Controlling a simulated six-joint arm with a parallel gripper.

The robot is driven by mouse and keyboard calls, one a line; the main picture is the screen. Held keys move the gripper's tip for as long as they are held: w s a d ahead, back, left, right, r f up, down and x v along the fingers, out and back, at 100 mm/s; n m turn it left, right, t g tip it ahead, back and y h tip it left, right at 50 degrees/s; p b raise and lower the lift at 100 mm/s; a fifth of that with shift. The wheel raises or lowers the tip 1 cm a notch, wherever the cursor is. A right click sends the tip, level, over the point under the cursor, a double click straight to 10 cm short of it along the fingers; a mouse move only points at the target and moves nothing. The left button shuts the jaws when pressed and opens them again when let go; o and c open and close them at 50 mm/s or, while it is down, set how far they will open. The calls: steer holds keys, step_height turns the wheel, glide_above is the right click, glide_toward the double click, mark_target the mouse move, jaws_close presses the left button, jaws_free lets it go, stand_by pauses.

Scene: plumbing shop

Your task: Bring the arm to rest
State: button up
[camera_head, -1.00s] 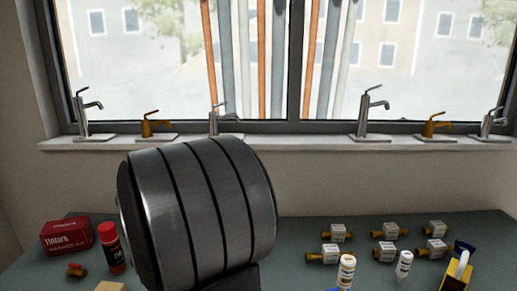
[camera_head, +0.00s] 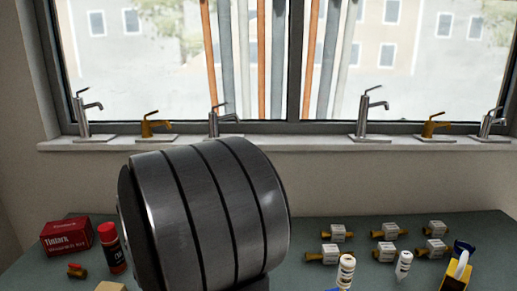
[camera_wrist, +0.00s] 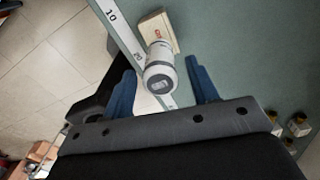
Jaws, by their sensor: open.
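My gripper (camera_wrist: 160,66) shows in the wrist view with its two blue fingers spread apart. A white and grey cylinder (camera_wrist: 160,76) appears between the fingers, with gaps to both sides, and neither finger touches it in the picture. How far below the fingertips it is I cannot tell. In the head view the gripper is out of sight, and my large grey arm link fills the lower middle, hiding part of the bench.
The bench (camera_head: 305,228) carries a red box (camera_head: 66,237), a red-capped bottle (camera_head: 111,248), several labelled brass fittings (camera_head: 390,231), white bottles (camera_head: 345,271) and a yellow dispenser (camera_head: 457,271). Taps (camera_head: 362,115) line the sill. A wooden block (camera_wrist: 158,32) and numbered strip (camera_wrist: 118,28) lie near the cylinder.

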step_height(320, 180, down, 4)
steer(key=shift+r, duration=0.1)
steer(key=r, duration=0.5)
steer(key=shift+d+r, duration=0.1)
steer(key=shift+d, duration=0.2)
steer(key=d+r, duration=0.6)
steer(key=d, duration=0.8)
steer(key=a+f, duration=0.5)
steer(key=a, duration=0.1)
steer(key=a+f, duration=0.5)
steer(key=f, duration=0.1)
steer(key=shift+a, duration=0.35)
steer(key=shift+r, duration=0.6)
